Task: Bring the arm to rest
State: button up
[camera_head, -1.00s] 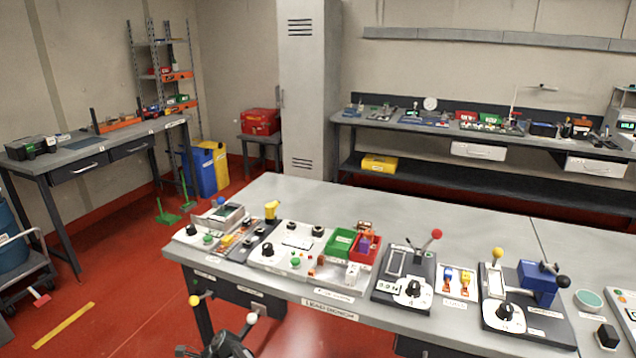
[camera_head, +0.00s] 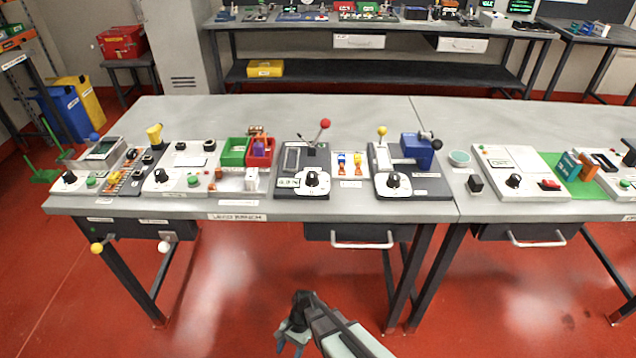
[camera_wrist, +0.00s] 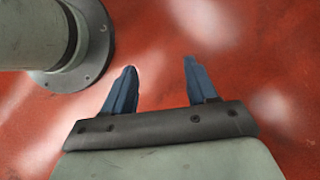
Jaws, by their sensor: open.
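My gripper (camera_head: 291,338) is low in front of the bench, over the red floor, in the head view. In the wrist view my gripper (camera_wrist: 157,80) shows two dark blue fingers spread apart with nothing between them. Only red floor shows beyond the fingertips. The gripper is apart from the grey workbench (camera_head: 330,118), which stands above and behind it in the head view. A grey round part with a flange, at the top left of the wrist view, looks like part of my own body.
The bench carries a black panel with a red-knobbed lever (camera_head: 325,124), a green bin (camera_head: 233,152), a blue vise-like device (camera_head: 416,147) and several control boxes. Drawers with handles (camera_head: 362,240) and dark legs (camera_head: 408,280) are under its front edge. The red floor (camera_head: 230,290) before it is clear.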

jog(key=s+d+n+h, duration=0.1)
jog(key=s+d+n, duration=0.1)
jog(key=s+d, duration=0.3)
jog(key=s+d+n+g+h, duration=0.1)
jog(key=s+d, duration=0.4)
jog(key=d, duration=0.8)
jog(key=s+d+n+h, duration=0.1)
jog(key=s+d+n, duration=0.1)
jog(key=s+d, duration=0.4)
jog(key=d, duration=0.3)
jog(key=shift+d+r+n, duration=0.15)
jog(key=shift+r+n, duration=0.15)
jog(key=shift+r, duration=0.05)
